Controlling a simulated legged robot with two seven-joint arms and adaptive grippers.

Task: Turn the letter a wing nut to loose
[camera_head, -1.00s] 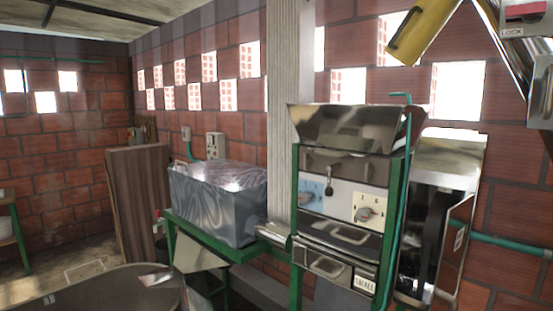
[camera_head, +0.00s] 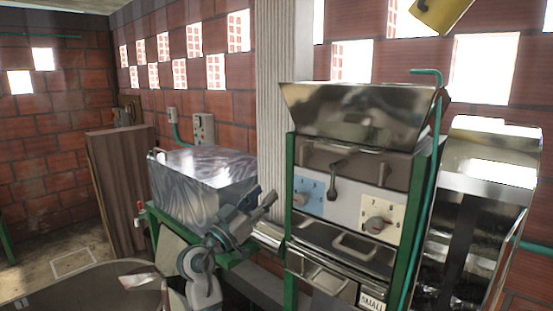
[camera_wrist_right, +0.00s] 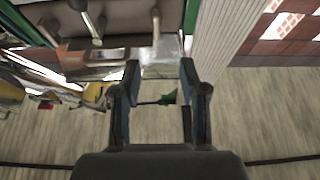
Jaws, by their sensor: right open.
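The machine (camera_head: 350,120) has a blue dial plate (camera_head: 301,190) on its left front and a cream dial plate (camera_head: 390,212) on its right, each with a small knob. The dial markings are too small to read, so I cannot tell which part is the letter A wing nut. My right gripper (camera_head: 262,203) is left of the blue plate, in front of the metal box, apart from the dials. In the right wrist view my right gripper (camera_wrist_right: 159,80) is open, with nothing held between its fingers. My left gripper is out of view.
A grey metal box (camera_head: 200,185) stands on a green frame to the left. A ribbed white pillar (camera_head: 283,100) rises behind. A metal chute (camera_head: 490,170) stands at the right, and a yellow part (camera_head: 440,12) hangs at the top. A round vat (camera_head: 80,288) is at lower left.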

